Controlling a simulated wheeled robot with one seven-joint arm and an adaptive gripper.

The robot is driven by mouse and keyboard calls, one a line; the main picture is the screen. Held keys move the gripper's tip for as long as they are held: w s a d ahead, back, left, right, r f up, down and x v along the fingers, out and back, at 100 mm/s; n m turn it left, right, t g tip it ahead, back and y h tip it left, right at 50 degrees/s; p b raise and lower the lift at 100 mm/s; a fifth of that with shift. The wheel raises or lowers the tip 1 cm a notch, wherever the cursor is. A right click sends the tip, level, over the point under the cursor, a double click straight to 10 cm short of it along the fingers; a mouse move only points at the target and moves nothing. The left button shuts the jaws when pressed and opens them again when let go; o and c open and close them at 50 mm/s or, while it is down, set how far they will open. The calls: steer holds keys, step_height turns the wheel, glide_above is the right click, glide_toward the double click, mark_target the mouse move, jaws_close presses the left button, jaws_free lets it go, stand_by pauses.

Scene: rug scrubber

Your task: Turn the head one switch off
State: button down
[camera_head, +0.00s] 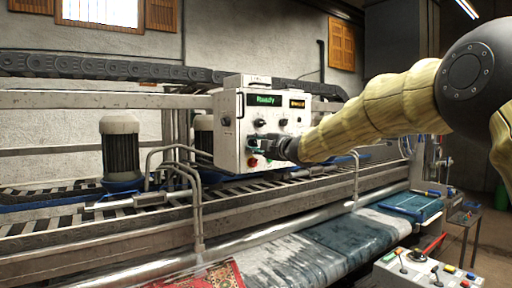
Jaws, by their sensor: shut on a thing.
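A white control box (230,131) stands at the middle of the view, with a lit green display (264,100) and a smaller orange display (297,103). Two dark knobs, a left one (260,123) and a right one (283,122), sit below the displays. My gripper (281,148) reaches in from the right to the lower part of the panel. It is shut on a small switch there, which its fingers mostly hide. I cannot read the switch's label or its position. A red button (252,162) shows just left of the fingers.
A long machine frame with rails (70,222) runs behind and below the box. Bent grey pipes (196,205) rise in front at left. A wet rug (310,250) lies on the bed below. A second control panel (425,272) with levers is at the lower right.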

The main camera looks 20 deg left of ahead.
steer(key=shift+d+r, duration=0.1)
steer(key=c, duration=1.2)
jaws_free()
steer(key=shift+w, duration=0.1)
steer(key=v, duration=1.2)
